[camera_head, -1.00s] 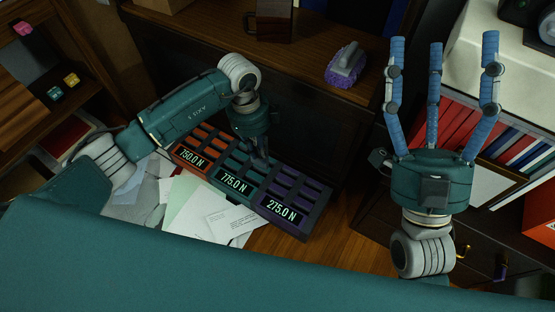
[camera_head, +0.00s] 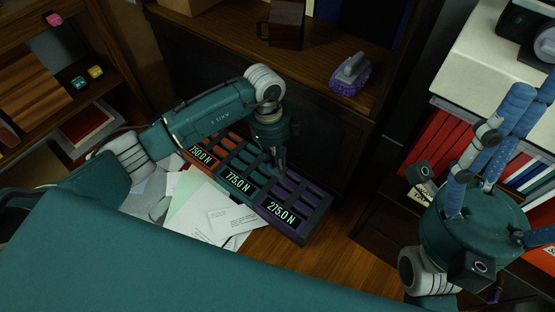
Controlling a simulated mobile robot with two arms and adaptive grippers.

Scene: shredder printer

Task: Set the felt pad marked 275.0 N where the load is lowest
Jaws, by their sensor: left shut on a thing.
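A dark panel lies low in front of the cabinet, with three slotted sections. The orange section (camera_head: 215,144) reads 750.0 N, the teal section (camera_head: 243,163) 775.0 N, and the purple section (camera_head: 293,194) 275.0 N. My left gripper (camera_head: 280,171) points down where the teal and purple sections meet, near their far edge. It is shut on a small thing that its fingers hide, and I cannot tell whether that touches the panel. I cannot make out a felt pad. My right gripper (camera_head: 510,155) is raised at the right, fingers spread and empty, partly outside the picture.
Loose papers (camera_head: 205,210) lie beside the panel on its near left. A purple brush (camera_head: 350,76) and a dark mug (camera_head: 286,24) stand on the shelf behind. Bare wooden floor (camera_head: 290,262) shows in front of the panel.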

